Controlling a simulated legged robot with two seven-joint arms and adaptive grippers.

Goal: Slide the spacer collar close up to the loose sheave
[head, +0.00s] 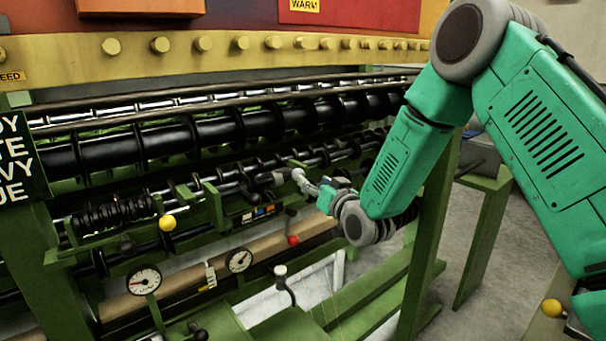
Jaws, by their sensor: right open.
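My right arm comes in from the upper right, and its gripper (300,178) is open at the lower shaft (228,188) of the green machine. Its pale fingertips are beside a small dark grey cylindrical piece (265,179) on or in front of that shaft. I cannot tell whether they touch it. Several dark round discs and rings sit along the shaft, and at this size I cannot tell which is the spacer collar and which is the loose sheave. My left gripper is not in view.
Thick black ribbed rollers (225,131) run above the shaft, under a yellow beam (240,43) with knobs. A yellow ball knob (167,223), a red knob (293,240) and two gauges (144,280) are below it. A green post (428,240) stands right of the gripper.

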